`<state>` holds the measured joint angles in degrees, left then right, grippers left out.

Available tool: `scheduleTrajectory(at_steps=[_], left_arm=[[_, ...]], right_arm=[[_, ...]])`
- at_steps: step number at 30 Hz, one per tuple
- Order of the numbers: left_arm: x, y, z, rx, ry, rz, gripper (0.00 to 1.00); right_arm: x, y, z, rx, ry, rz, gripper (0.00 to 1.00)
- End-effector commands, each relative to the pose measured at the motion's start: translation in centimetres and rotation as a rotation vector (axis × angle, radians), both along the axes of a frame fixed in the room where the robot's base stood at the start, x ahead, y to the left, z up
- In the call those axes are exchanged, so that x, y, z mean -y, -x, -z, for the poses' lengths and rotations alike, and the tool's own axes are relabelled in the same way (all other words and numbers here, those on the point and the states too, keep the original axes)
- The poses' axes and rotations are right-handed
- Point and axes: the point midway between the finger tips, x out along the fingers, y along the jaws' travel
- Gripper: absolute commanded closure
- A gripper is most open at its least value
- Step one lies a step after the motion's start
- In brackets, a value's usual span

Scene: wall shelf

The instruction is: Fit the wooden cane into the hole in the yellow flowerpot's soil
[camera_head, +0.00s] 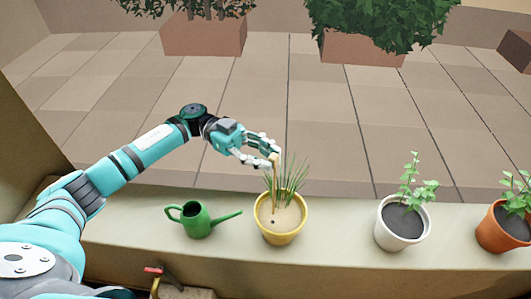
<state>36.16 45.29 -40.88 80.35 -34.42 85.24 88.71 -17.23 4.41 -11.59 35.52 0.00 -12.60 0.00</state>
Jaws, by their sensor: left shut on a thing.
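The yellow flowerpot (281,238) stands on the ledge near the middle of the head view. It holds pale soil with spiky green grass (290,186). A small dark hole (272,222) shows in the soil toward the front. My left gripper (273,161) is above the pot and shut on the top of the wooden cane (274,190). The cane hangs nearly upright in front of the grass, its lower end over the soil near the hole. I cannot tell whether its tip touches the soil. My right gripper is not in view.
A green watering can (196,221) stands left of the pot, its spout pointing toward it. A white pot (402,226) and a terracotta pot (501,230) with leafy plants stand to the right. A red-handled tap (154,272) is below the ledge (340,225). Large planters stand on the tiled floor beyond.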

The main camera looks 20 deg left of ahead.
Motion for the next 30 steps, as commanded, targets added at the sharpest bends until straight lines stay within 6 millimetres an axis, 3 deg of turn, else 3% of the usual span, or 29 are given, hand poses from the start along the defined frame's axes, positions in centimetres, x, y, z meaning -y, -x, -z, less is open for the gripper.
scheduleTrajectory(at_steps=[15, 30], left_arm=[[0.0, 0.0, 4.1, 0.0, 0.001, 0.0, 0.93], [0.0, 0.0, 4.3, 0.0, 0.0, 0.0, 0.93]], right_arm=[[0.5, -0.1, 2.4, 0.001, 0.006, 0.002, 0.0], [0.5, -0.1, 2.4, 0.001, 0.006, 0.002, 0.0]])
